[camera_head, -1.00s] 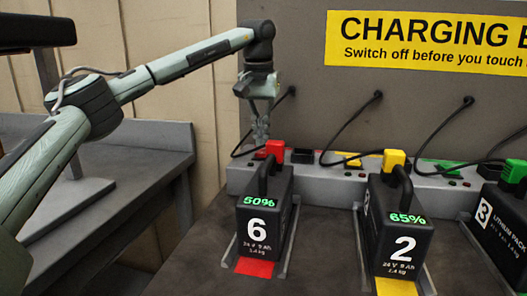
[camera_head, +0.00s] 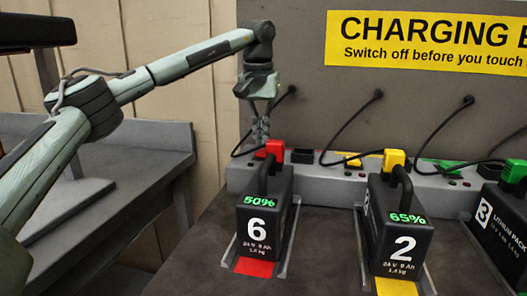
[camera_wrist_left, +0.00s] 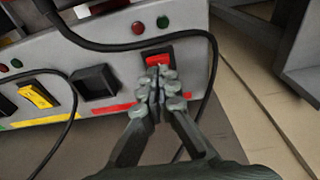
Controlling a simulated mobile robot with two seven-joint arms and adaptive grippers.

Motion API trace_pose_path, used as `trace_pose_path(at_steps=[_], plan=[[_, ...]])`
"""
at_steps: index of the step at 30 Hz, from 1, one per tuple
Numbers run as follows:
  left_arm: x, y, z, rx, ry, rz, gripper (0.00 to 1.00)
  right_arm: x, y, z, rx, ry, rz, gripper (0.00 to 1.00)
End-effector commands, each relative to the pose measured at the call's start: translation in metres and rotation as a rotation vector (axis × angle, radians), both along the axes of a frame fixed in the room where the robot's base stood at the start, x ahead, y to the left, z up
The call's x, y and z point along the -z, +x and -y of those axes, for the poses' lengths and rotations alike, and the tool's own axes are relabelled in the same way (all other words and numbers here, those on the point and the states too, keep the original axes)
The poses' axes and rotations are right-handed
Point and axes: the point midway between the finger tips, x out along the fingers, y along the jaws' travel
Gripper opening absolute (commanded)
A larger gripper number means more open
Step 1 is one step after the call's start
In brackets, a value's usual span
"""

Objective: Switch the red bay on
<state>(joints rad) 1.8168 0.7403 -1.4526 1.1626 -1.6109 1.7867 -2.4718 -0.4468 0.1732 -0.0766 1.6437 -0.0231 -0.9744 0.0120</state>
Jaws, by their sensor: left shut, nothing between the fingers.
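The red bay holds black battery pack 6 (camera_head: 264,222), which reads 50%, with a red plug (camera_head: 274,148) on top and a red floor tag (camera_head: 254,267). In the left wrist view its red rocker switch (camera_wrist_left: 158,60) sits in a black frame on the grey charger strip. A red lamp (camera_wrist_left: 137,28) and a green lamp (camera_wrist_left: 162,22) are above it; I cannot tell whether either is lit. My left gripper (camera_head: 261,137) is shut and empty. In the wrist view its fingertips (camera_wrist_left: 160,82) are at the switch's lower edge; contact is unclear and they partly cover it.
Pack 2 (camera_head: 400,233) with a yellow plug and pack 3 (camera_head: 500,215) with a green plug stand to the right. A black cable (camera_wrist_left: 130,47) loops around the switch. A yellow switch (camera_wrist_left: 38,95) and black socket (camera_wrist_left: 95,82) are beside it. A grey bench (camera_head: 110,190) is at left.

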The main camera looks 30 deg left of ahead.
Motion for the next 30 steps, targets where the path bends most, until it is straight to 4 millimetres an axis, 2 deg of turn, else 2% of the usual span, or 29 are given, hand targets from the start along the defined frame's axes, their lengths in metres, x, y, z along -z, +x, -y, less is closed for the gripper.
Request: trace_pose_path(at_steps=[30], plan=[[0.016, 0.000, 0.000, 0.000, 0.000, 0.000, 0.00, 0.004, -0.001, 0.000, 0.001, 0.001, -0.002, 0.40]])
